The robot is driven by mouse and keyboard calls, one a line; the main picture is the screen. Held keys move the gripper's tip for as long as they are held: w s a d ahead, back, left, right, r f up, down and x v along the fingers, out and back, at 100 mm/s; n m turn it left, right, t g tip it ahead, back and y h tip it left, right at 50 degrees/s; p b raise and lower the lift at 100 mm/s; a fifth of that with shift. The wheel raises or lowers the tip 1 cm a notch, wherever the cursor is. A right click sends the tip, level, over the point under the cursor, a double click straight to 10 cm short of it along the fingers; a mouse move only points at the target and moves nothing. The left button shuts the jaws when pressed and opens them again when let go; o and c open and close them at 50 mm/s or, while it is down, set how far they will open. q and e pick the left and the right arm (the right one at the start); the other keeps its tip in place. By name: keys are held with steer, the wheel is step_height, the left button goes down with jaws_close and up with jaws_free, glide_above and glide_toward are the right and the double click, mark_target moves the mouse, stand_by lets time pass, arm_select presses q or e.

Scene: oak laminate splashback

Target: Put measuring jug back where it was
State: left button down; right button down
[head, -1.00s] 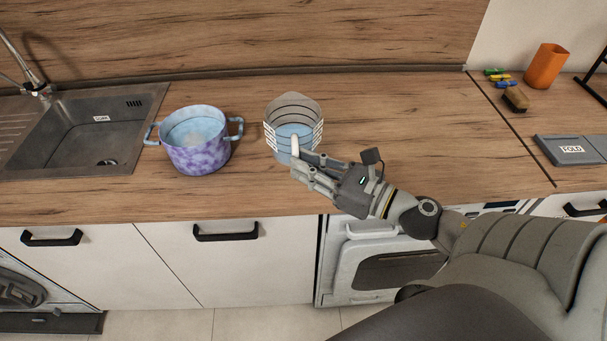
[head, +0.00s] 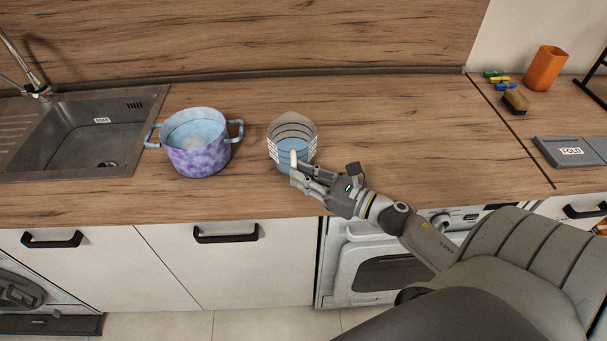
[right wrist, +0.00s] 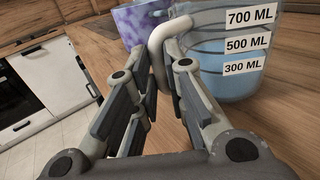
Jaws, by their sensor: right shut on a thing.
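The measuring jug (head: 297,130) is clear with dark bands and white labels, and holds blue liquid. It is upright over the counter, right of the pot; I cannot tell for sure whether its base touches the wood. My right gripper (head: 298,174) is shut on the jug's pale handle at its front side. In the right wrist view the handle (right wrist: 166,32) sits between the fingers, and the jug (right wrist: 232,75) shows labels 700, 500 and 300 ML. My left gripper is not in view.
A purple and blue two-handled pot (head: 200,160) with pale blue contents stands left of the jug. A sink (head: 75,140) is farther left. The counter (head: 400,125) right of the jug is clear. An orange cup (head: 545,68), a brush (head: 515,101) and a grey FOLD panel (head: 572,151) are at the right.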

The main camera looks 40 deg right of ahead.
steer(key=shift+f, duration=0.15)
steer(key=c, duration=1.5)
jaws_free()
steer(key=shift+o, duration=0.2)
steer(key=shift+r, duration=0.25)
steer(key=shift+s+d+f, duration=0.15)
steer(key=shift+s+f, duration=0.05)
steer(key=shift+s, duration=0.15)
steer(key=b+v, duration=0.4)
steer(key=v, duration=0.7)
steer(key=shift+s+r, duration=0.2)
steer(key=shift+s, duration=0.05)
